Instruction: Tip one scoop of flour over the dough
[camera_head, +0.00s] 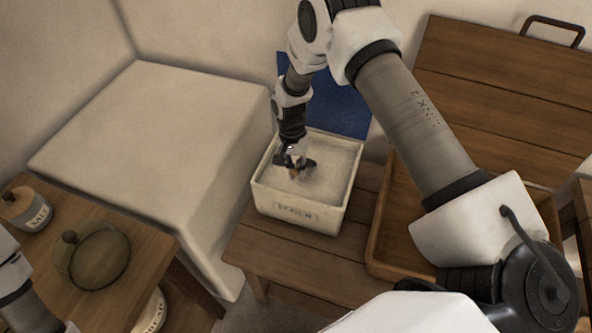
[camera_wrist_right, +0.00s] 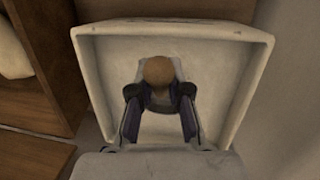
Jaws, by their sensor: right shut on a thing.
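A cream flour bin (camera_head: 322,217) with a lettered front stands on a wooden bench and holds pale flour (camera_head: 335,165). My right gripper (camera_head: 297,163) reaches down into it and is shut on the scoop's handle, whose rounded tan end (camera_wrist_right: 159,71) shows between the fingers in the right wrist view. The scoop's bowl is hidden. A pale rounded lump, perhaps the dough (camera_wrist_right: 12,48), shows at the left edge of the right wrist view, by wooden boards. In the head view I cannot make out the dough; my right arm covers part of the wooden trough (camera_head: 388,232). My left gripper is out of view.
A pale block-like surface (camera_head: 150,125) stands left of the bin. A lidded, lettered jar (camera_head: 30,211) and a round dish with a knob (camera_head: 92,256) sit on the left table. A blue panel (camera_head: 345,105) is behind the bin. A large plank board (camera_head: 500,90) stands at back right.

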